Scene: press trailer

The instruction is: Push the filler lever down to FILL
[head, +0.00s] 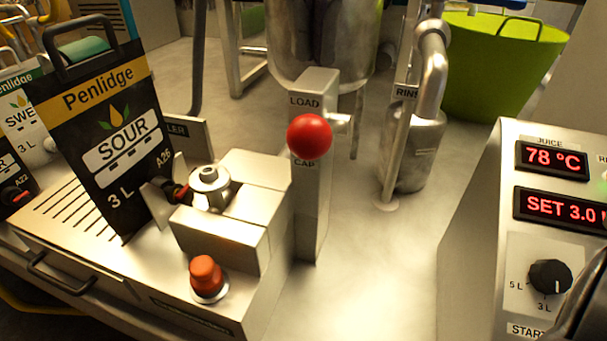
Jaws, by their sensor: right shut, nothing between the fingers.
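The filler lever ends in a red ball knob (310,136) in front of a grey metal post (314,205) in the middle of the head view. The post reads LOAD above the ball and CAP just below it, partly covered by the ball. No FILL mark shows. My right gripper (583,305) shows only as a dark grey piece at the lower right corner, cut off by the frame. It is shut and empty, well to the right of the lever and apart from it. My left gripper is not in view.
A black SOUR pouch (112,140) stands left of the filler block (225,235), with an orange-red button (206,277) in front. A control panel (475,240) stands at right. A steel pipe and canister (412,155) and green tub (500,65) are behind.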

